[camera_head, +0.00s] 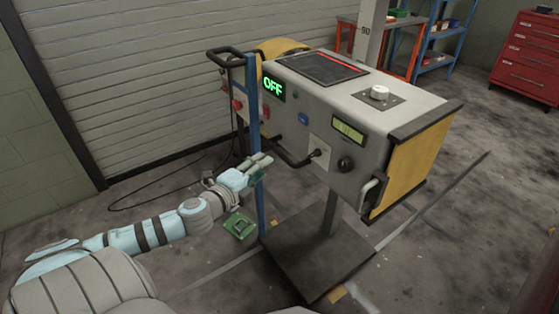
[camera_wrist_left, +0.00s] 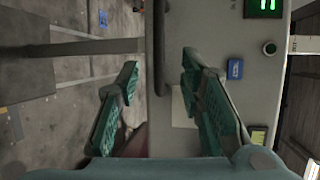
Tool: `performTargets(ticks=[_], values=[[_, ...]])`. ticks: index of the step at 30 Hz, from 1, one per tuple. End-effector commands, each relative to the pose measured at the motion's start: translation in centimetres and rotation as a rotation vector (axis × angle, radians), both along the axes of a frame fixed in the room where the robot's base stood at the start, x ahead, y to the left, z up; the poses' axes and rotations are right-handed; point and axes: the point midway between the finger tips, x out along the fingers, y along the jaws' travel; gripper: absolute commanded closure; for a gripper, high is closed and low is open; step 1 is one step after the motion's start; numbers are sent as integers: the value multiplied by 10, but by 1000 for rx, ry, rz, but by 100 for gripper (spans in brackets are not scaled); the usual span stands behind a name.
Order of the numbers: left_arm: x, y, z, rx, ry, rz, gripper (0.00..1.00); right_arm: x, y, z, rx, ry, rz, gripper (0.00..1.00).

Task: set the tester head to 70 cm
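The tester head (camera_head: 330,100) is a grey box with yellow ends. Its display (camera_head: 273,88) reads OFF in green. It has a black handle bar (camera_head: 293,160) on the front and a dark knob (camera_head: 345,164). A post (camera_head: 369,35) behind it carries a mark reading 90; the mark level with the head is hidden. My left gripper (camera_head: 252,193) is open at the left of the front, near the handle bar. In the left wrist view its fingers (camera_wrist_left: 160,65) stand apart, with the dark bar (camera_wrist_left: 158,40) between or just beyond them; contact cannot be told.
The stand's dark base plate (camera_head: 318,255) rests on the floor below the head. A blue upright (camera_head: 254,130) stands at its left. A shutter wall (camera_head: 130,80) is behind. A blue shelf (camera_head: 440,40) and red drawer cabinet (camera_head: 527,55) are at the back right. Floor at right is clear.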

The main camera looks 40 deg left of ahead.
Motion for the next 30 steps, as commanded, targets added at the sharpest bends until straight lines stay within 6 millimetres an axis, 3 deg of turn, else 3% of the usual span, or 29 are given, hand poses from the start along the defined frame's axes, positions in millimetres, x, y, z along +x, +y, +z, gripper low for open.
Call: performTargets(ticks=[1,3,12,23,30], values=[[13,1,-8,-8,-9,2,65,1,-1,-15,-1,-1,1,60],[31,4,-12,-11,-9,5,65,2,-3,-25,-5,-3,5,60],[92,10,-20,-9,-4,2,65,8,-15,-46,-24,-12,22,60],[102,10,-20,-4,0,-3,65,8,-16,-48,-26,-13,24,60],[102,10,-20,-4,0,-2,100,9,-16,-47,-27,-14,25,60]])
